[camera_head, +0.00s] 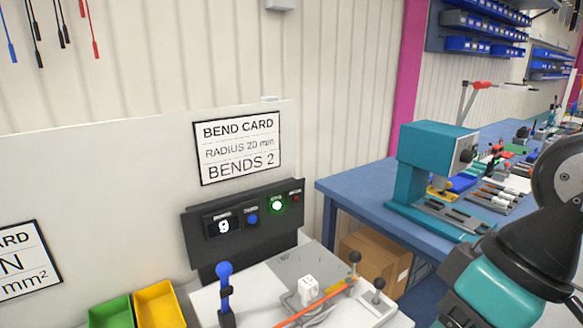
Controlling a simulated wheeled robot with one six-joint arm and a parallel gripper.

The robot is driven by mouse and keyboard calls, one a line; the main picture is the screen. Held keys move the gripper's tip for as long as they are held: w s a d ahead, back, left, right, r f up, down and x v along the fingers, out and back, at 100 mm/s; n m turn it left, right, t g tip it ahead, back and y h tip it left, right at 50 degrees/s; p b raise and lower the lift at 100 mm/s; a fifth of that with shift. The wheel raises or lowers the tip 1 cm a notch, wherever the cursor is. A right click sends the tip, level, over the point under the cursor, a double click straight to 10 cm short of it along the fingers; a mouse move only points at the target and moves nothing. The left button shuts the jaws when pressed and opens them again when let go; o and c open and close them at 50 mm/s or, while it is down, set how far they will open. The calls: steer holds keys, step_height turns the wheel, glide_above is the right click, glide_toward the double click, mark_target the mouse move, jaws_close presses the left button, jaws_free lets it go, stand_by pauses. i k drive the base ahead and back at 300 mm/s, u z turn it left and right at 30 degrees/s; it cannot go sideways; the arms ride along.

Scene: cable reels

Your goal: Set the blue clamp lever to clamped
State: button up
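The blue clamp lever (225,292) stands nearly upright at the left of a white fixture plate (262,296). My teal and dark arm (510,275) shows at the lower right, well apart from the lever. My gripper is not in view.
The plate carries a white block (308,287), an orange cable (318,306) and black-knobbed posts (354,270). Behind stands a dark panel (245,228) with a lit green lamp. Green (110,313) and yellow (160,305) bins are left. A blue workbench (350,187) is right.

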mark_target(224, 268)
steer(key=u, duration=0.45)
steer(key=k, duration=0.6)
steer(key=u, duration=0.9)
steer(key=i, duration=1.05)
steer(key=z, duration=0.75)
